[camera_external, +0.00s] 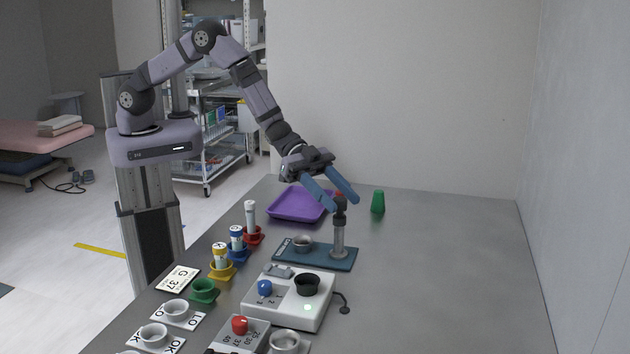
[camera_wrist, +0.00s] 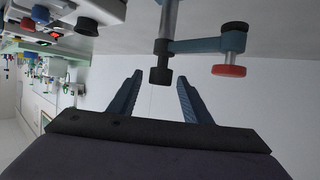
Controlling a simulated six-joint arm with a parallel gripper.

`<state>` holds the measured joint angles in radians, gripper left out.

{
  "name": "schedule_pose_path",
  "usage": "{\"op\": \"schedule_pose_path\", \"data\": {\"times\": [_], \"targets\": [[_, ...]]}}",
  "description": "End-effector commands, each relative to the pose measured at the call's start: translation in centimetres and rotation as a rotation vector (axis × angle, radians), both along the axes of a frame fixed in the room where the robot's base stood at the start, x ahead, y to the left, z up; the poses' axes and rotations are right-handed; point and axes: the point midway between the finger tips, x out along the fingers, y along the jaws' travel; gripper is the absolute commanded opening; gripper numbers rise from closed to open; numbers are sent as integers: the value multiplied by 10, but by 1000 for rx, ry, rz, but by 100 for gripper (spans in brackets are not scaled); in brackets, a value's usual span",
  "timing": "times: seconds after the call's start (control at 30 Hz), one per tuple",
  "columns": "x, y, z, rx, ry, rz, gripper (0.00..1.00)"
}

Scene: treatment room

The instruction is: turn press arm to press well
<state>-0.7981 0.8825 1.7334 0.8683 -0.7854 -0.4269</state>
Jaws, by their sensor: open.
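The press stands on a teal base plate (camera_external: 328,262) with a grey upright post (camera_external: 339,238). A metal cup, the press well (camera_external: 302,242), sits on the plate left of the post. In the wrist view, which looks upside down, the teal press arm (camera_wrist: 200,45) reaches right from the post, with a red knob (camera_wrist: 229,71) and black foot (camera_wrist: 235,27) at its end. The foot is not over the well. My gripper (camera_external: 345,203) is open and empty beside the press top; its fingers point toward the post's black cap (camera_wrist: 161,75). The fingers partly hide the press arm externally.
A purple tray (camera_external: 290,215) lies behind the press and a green cup (camera_external: 378,201) stands to its right. A white device (camera_external: 262,308) sits in front. Colored holders with tubes (camera_external: 250,222) line the left. The table's right side is clear.

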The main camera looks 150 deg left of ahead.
Motion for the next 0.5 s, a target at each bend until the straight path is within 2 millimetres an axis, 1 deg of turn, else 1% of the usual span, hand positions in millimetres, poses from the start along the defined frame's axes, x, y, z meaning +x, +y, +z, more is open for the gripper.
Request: {"op": "schedule_pose_path", "data": {"times": [0.17,0.43,0.47,0.5], "targets": [[8,1,-3,0,1,0,44],[8,1,-4,0,1,0,44],[8,1,-4,0,1,0,42],[8,1,-4,0,1,0,32]]}}
